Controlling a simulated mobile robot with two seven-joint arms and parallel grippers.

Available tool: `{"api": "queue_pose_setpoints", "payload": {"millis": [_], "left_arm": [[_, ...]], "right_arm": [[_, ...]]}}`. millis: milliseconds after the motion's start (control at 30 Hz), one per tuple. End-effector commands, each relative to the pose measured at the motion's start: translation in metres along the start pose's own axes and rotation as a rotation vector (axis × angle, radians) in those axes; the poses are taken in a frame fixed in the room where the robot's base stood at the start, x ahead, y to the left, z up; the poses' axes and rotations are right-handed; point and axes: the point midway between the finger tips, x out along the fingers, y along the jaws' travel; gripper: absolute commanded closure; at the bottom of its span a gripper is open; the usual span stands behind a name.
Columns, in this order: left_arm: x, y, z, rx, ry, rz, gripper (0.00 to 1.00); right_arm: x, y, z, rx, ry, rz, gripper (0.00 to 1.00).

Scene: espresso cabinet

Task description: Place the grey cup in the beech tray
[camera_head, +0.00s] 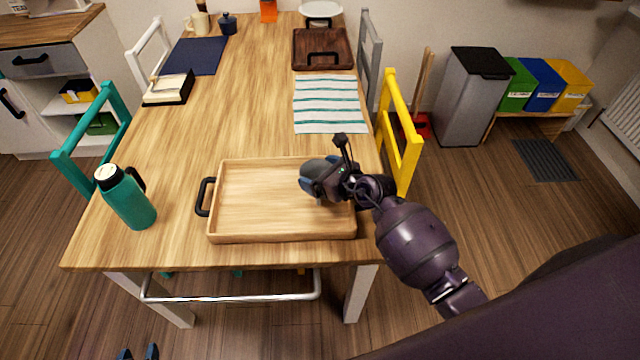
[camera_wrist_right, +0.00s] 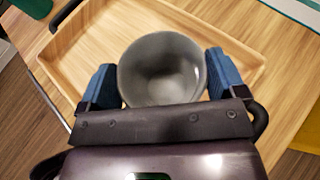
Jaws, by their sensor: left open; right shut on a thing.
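The grey cup (camera_wrist_right: 163,70) is between the blue fingers of my right gripper (camera_wrist_right: 162,80), which is shut on it; its round open mouth faces the wrist camera. Whether the cup touches the tray floor cannot be told. The tray is light wood with low walls and a black handle, and looks empty otherwise. My left gripper (camera_head: 138,353) is open and empty at the bottom edge, below the table's front.
A teal bottle (camera_head: 127,198) stands left of the tray. A striped cloth (camera_head: 328,104) lies behind it, with a dark brown tray (camera_head: 322,50) farther back. A yellow chair (camera_head: 400,135) is at the table's right edge. The table middle is clear.

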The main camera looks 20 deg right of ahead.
Motion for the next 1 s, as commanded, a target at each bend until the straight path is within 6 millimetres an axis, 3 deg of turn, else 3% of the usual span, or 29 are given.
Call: {"api": "queue_pose_setpoints", "payload": {"millis": [300, 700, 733, 800, 1000], "left_arm": [[0.003, 0.001, 0.021, -0.001, -0.024, 0.000, 0.57], [0.005, 0.002, 0.021, 0.000, -0.022, 0.001, 0.57], [0.005, 0.002, 0.020, 0.000, -0.021, 0.001, 0.57], [0.005, 0.002, 0.019, 0.000, -0.019, 0.001, 0.57], [0.007, 0.002, 0.016, 0.001, -0.014, 0.002, 0.57]], "right_arm": [[0.015, 0.000, -0.037, 0.001, 0.002, 0.000, 0.39], [0.016, 0.000, -0.039, 0.001, 0.000, 0.000, 0.39], [0.016, 0.000, -0.039, 0.001, 0.001, 0.000, 0.09], [0.016, 0.000, -0.039, 0.001, 0.000, 0.000, 0.00], [0.016, 0.000, -0.038, 0.001, 0.000, 0.000, 0.00]]}}
